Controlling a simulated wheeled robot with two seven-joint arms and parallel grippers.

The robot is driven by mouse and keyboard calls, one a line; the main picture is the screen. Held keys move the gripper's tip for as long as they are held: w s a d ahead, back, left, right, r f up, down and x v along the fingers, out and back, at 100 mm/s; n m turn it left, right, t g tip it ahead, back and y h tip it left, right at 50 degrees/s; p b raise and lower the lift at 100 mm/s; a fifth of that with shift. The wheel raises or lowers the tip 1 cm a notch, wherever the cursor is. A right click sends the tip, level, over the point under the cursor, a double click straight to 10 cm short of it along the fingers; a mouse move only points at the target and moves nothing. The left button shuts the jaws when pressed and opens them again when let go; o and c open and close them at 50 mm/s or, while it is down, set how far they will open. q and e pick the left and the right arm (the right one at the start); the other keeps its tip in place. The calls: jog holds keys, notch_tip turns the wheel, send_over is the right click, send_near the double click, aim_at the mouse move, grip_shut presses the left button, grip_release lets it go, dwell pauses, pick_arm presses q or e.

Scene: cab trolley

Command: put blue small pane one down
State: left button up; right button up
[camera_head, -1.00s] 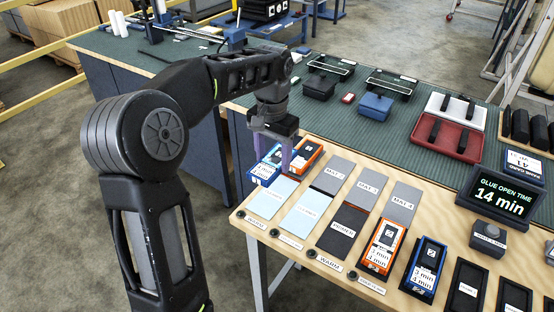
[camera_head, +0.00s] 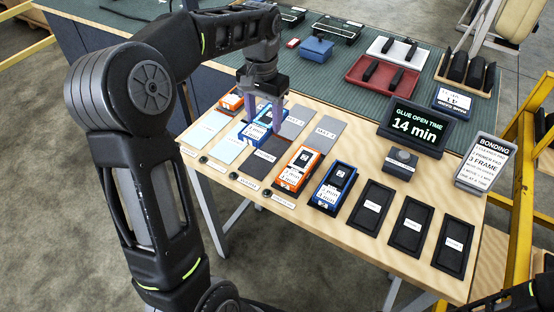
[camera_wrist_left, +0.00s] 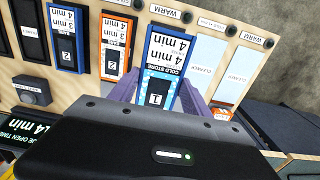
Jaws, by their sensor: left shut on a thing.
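The blue small pane one (camera_head: 256,130) has a blue frame, white "4 min" labels and, in the left wrist view (camera_wrist_left: 160,68), a "1" and "COLD STORE" label. My left gripper (camera_head: 263,112) is shut on it, its purple fingers on both sides of the frame (camera_wrist_left: 162,98). The pane is over the mat row, behind the dark primer pad (camera_head: 262,162); I cannot tell whether it touches the table. Its far end is partly hidden by the gripper. My right gripper is not in view.
An orange pane (camera_head: 231,101) lies left of the held pane. Two grey mats (camera_head: 325,130) are bare. Black trays (camera_head: 371,207) line the right front. A timer display (camera_head: 415,124) reads 14 min.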

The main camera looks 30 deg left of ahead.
pick_arm(q)
jog(key=shift+a, duration=0.1)
send_over(265, 156)
jog(key=shift+f, duration=2.5)
jog(key=shift+f, duration=0.1)
jog(key=shift+f, duration=2.35)
jog(key=shift+f, duration=0.2)
jog(key=o, duration=1.6)
jog(key=shift+r, duration=0.1)
